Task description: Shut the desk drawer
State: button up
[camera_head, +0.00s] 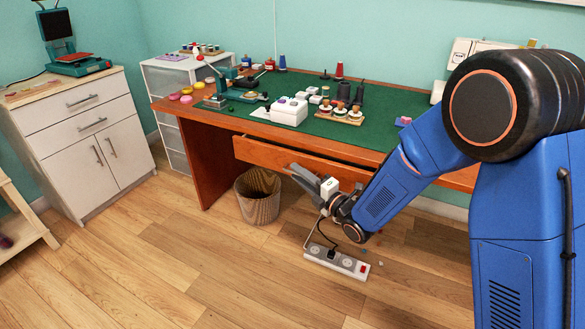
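The wooden desk (191,143) has a green top. Its orange-brown drawer (262,153) sits under the front edge, and its front stands out a little, with a dark gap above it. My gripper (293,172) is low in front of the drawer, with its grey fingers pointing left toward the drawer front. The fingers overlap the drawer's lower edge in the picture, and I cannot tell whether they touch it. The finger gap is too small to judge. My arm hides the drawer's right end, and no handle is clear.
A wicker basket (257,196) stands on the floor under the drawer, left of my gripper. A power strip (337,262) lies on the floor below my gripper. A white cabinet (85,135) is at the left. The wooden floor (170,265) is clear at front left.

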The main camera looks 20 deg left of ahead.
jog(key=shift+w+a, duration=0.15)
jog(key=shift+a, duration=0.15)
grip_shut()
dwell(1.4)
